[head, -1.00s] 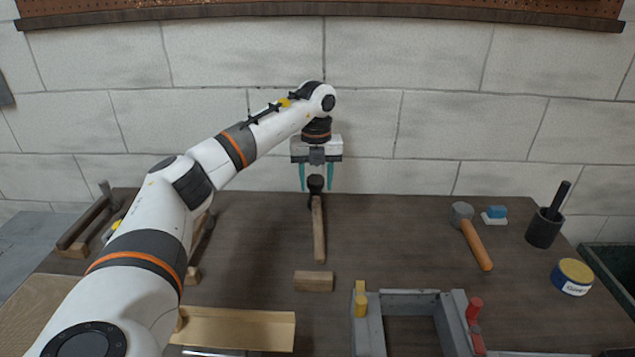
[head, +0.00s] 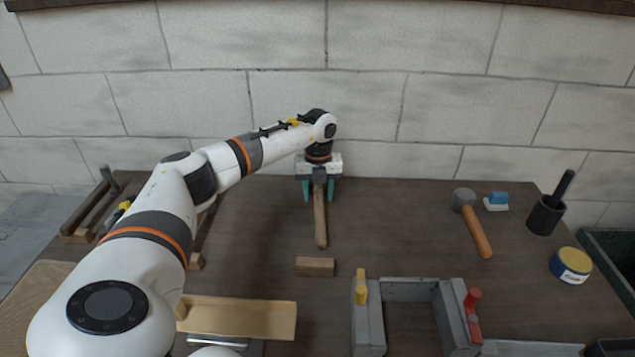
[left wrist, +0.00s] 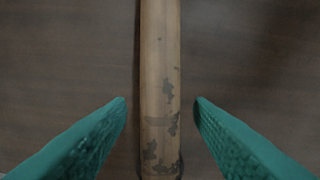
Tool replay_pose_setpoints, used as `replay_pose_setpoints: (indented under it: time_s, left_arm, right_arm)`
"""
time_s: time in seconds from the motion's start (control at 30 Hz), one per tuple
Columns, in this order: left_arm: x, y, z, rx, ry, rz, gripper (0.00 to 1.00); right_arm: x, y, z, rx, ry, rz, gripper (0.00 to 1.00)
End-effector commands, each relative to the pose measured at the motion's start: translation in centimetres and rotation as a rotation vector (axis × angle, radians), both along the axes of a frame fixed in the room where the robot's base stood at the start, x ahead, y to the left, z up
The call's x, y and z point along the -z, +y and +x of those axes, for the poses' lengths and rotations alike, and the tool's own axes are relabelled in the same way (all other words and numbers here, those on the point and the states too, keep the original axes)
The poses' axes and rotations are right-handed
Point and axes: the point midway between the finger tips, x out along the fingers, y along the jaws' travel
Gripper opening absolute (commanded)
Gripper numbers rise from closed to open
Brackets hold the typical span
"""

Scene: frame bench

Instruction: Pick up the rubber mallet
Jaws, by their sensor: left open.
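The rubber mallet with a pale, worn wooden handle (head: 320,222) lies near the back middle of the bench, its handle pointing toward me. Its black head is mostly hidden behind my left gripper (head: 319,198) in the head view. The gripper points down over the mallet, open, with one teal finger on each side of the handle. In the left wrist view the handle (left wrist: 160,80) runs between the two fingertips (left wrist: 160,104), with a gap on both sides. My right gripper is not in view.
A wooden block (head: 315,266) and a grey frame (head: 368,325) lie nearer me.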

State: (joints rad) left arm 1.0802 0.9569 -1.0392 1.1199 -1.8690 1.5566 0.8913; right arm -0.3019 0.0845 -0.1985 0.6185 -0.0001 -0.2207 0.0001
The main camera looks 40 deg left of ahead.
Motion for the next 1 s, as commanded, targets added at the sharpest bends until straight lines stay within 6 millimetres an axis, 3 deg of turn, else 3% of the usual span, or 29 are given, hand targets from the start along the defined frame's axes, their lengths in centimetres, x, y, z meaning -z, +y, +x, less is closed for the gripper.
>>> replay_pose_setpoints:
  time_s: [0.13,0.37,0.67,1.0]
  left_arm:
    - [1.4,0.0,-0.1,0.0,0.001,0.001,0.47]
    - [1.6,0.0,0.0,0.001,-0.001,0.001,0.47]
    - [1.6,0.0,0.0,0.0,-0.001,0.001,0.0]
    - [1.4,0.0,0.0,0.0,-0.003,0.001,0.0]
  right_arm:
    - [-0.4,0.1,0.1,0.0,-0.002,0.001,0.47]
    - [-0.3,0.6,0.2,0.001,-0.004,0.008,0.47]
    - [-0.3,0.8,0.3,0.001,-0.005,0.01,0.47]
    - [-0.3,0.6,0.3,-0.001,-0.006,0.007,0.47]
